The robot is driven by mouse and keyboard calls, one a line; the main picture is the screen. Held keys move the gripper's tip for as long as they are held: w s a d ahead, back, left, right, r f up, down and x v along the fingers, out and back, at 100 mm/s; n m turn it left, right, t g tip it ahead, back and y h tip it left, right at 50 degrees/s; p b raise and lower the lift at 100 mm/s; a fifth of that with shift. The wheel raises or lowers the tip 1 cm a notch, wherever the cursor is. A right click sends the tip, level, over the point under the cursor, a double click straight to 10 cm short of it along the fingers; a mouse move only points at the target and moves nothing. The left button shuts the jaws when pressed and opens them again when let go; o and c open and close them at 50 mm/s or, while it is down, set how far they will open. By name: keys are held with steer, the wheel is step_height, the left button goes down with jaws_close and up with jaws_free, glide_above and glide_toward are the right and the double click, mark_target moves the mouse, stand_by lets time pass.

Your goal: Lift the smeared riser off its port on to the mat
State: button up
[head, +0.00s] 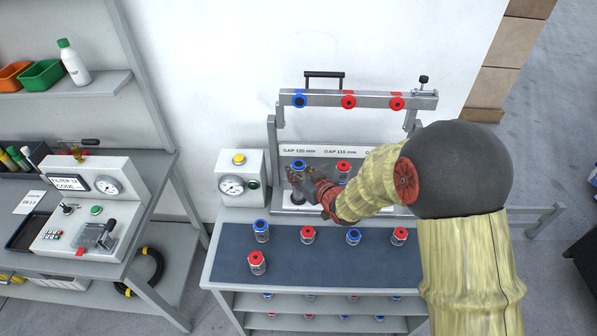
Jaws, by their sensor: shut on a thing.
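My gripper (304,182) is at the left station of the test rig, shut on a blue-topped riser (299,165). The riser looks upright, above a dark round port (297,197). My fingers hide most of its body, so I cannot tell whether its foot touches the port, and no smear is clear at this size. A red-topped riser (343,167) stands at the middle station, partly behind my arm. The dark blue mat (325,267) lies on the bench in front of the rig.
Several blue-topped and red-topped risers stand on the mat, one red-topped riser (257,262) nearer the front left. The mat's front middle is clear. The rig's raised crossbar (372,100) spans above the ports. A gauge box (243,177) stands left of the rig.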

jaws_close()
steer(key=shift+r, duration=0.1)
